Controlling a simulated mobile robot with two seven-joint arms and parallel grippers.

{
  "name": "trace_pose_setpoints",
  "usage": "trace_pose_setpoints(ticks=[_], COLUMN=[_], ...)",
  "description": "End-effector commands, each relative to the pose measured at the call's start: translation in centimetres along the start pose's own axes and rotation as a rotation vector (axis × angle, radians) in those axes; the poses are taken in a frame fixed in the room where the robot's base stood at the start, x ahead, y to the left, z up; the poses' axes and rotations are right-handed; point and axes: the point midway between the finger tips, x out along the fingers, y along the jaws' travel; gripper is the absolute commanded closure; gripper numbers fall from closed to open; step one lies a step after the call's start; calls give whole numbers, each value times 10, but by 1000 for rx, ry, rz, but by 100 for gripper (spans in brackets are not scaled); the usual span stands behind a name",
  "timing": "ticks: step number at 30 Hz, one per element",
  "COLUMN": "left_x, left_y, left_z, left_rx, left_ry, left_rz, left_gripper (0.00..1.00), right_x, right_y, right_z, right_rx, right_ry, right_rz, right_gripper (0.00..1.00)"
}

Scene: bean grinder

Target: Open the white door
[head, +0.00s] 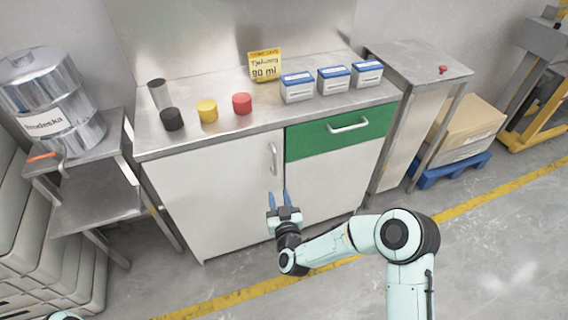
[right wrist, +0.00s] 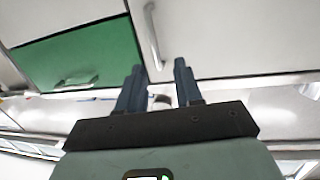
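The white door (head: 215,190) is the left front of the cabinet and looks closed. Its vertical metal handle (head: 273,158) is near its right edge, just left of the green drawer. My right gripper (head: 279,197) is in front of the cabinet, below the handle, with its two blue fingers apart and nothing between them. In the right wrist view, the fingers (right wrist: 159,78) point toward the handle (right wrist: 153,35), which lies beyond the fingertips; the door (right wrist: 235,35) is to the right there. My left gripper is out of view.
The green drawer (head: 340,131) has a horizontal handle, with another white panel (head: 330,180) beneath it. The metal countertop (head: 225,133) holds black, yellow and red items, a yellow sign and blue-white boxes. A metal stand (head: 95,195) is on the left. Floor in front looks clear.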

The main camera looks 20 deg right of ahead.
Motion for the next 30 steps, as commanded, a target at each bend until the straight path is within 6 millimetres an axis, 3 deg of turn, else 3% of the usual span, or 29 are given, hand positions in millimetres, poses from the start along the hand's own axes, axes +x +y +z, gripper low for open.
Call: trace_pose_setpoints(ticks=[3,8,19,24,30], left_x=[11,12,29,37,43], left_y=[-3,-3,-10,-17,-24], left_z=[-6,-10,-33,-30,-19], left_rx=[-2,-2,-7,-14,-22], left_ry=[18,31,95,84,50], left_rz=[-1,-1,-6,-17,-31], left_gripper=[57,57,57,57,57], right_x=[9,22,94,121,138], right_y=[3,5,8,9,9], right_z=[-16,-22,-26,-28,-30], right_rx=[-15,-18,-15,-16,-17], right_ry=[77,90,87,85,84], right_rz=[38,47,46,44,43], right_gripper=[65,65,65,65,65])
